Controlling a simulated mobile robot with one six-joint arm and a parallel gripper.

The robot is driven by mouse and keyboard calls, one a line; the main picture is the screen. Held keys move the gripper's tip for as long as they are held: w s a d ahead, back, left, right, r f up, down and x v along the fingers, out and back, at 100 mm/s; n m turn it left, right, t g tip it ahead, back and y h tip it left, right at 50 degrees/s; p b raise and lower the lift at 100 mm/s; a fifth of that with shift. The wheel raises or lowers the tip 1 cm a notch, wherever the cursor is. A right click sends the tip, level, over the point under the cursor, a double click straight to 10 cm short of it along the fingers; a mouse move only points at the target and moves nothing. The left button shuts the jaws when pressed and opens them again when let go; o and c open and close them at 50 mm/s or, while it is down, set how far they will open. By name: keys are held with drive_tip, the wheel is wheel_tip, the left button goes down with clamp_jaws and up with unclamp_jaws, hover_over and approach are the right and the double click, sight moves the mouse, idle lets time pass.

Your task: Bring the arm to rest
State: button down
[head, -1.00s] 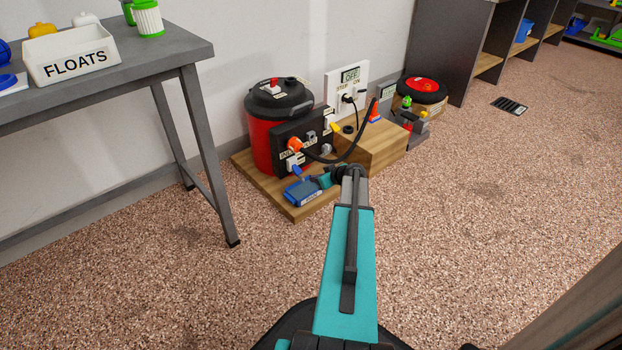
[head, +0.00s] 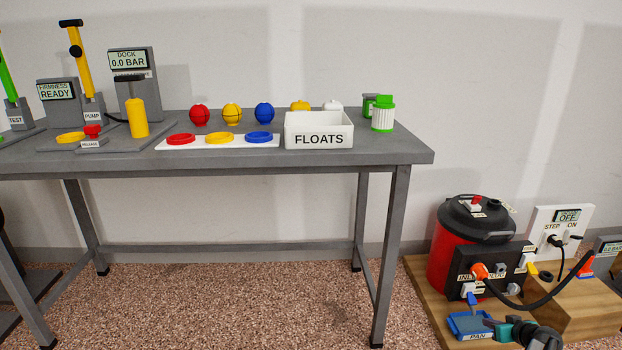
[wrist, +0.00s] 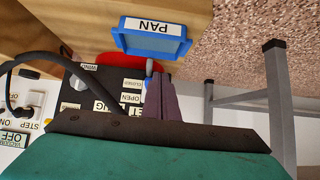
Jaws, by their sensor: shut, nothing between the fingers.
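My gripper (wrist: 160,82) is shut and empty in the wrist view, its two dark fingers together. It points toward the blue tray labelled PAN (wrist: 128,42), just past the fingertips; whether they touch it I cannot tell. In the head view my gripper (head: 489,323) is small at the bottom right, beside the PAN tray (head: 467,327). Most of my arm is outside the head view.
A red and black canister (head: 452,255) with a control panel and a black hose stands on a wooden board (head: 424,289). A wall socket plate (head: 545,220) is behind it. A grey table (head: 300,163) holds a FLOATS box (head: 318,142) and several coloured balls. Floor below the table is clear.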

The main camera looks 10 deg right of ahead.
drive_tip(key=w+a+r+g+y+p, duration=0.15)
drive_tip(key=a+g+y+p, duration=0.35)
drive_tip(key=a+p, duration=1.75)
drive_tip(key=s+a+r+n+g+p, duration=0.15)
drive_tip(key=s+a, duration=0.25)
drive_tip(key=a, duration=0.8)
drive_tip(key=s+a+r+m+g+p, duration=0.1)
drive_tip(key=s+a+r+g, duration=0.2)
drive_tip(key=a, duration=0.8)
drive_tip(key=s+a+r+g+h+p, duration=0.1)
drive_tip(key=s+a+r+g+p, duration=0.1)
drive_tip(key=s, duration=0.5)
drive_tip(key=s+a+r+g+h+p, duration=0.1)
drive_tip(key=s+a+r+g+p, duration=0.1)
drive_tip(key=s+a+r+p, duration=0.3)
drive_tip(key=s+a+r+n+g+h+p, duration=0.1)
drive_tip(key=s+a+r+p, duration=0.3)
drive_tip(key=s+p, duration=0.5)
drive_tip(key=shift+s+a+r+g+h, duration=0.2)
drive_tip(key=shift+s+a+g+h, duration=0.15)
drive_tip(key=shift+g, duration=0.2)
